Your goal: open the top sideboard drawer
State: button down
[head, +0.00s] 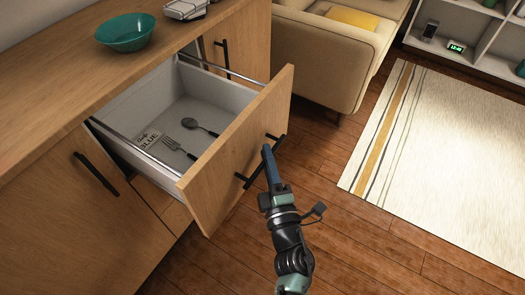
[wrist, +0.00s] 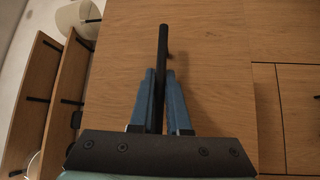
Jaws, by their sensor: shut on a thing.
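The top sideboard drawer (head: 236,148) is pulled well out in the head view, with its wooden front standing clear of the cabinet. A fork (head: 179,146), a spoon (head: 200,127) and a small printed card (head: 148,139) lie inside it. The drawer's black bar handle (head: 246,182) runs across its front. My gripper (head: 267,152) is at the handle. In the wrist view my gripper's blue fingers (wrist: 158,88) stand on either side of the black handle (wrist: 163,50) and are shut on it. The part of the handle between the fingers is partly hidden.
A teal bowl (head: 126,32) and a wire rack (head: 186,9) stand on the sideboard top (head: 50,88). A beige sofa (head: 322,55) stands beyond the drawer. A striped rug (head: 440,150) lies to the right. The wooden floor (head: 350,240) around my arm is clear.

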jog(key=shift+s+d, duration=0.1)
jog(key=shift+d, duration=0.05)
jog(key=c, duration=0.9)
grip_release()
jog(key=s, duration=0.4)
jog(key=s+d+f, duration=0.1)
jog(key=s, duration=0.3)
jog(key=s+d+p, duration=0.1)
jog(key=s, duration=0.3)
jog(key=shift+s+f, duration=0.35)
jog(key=shift+f, duration=0.05)
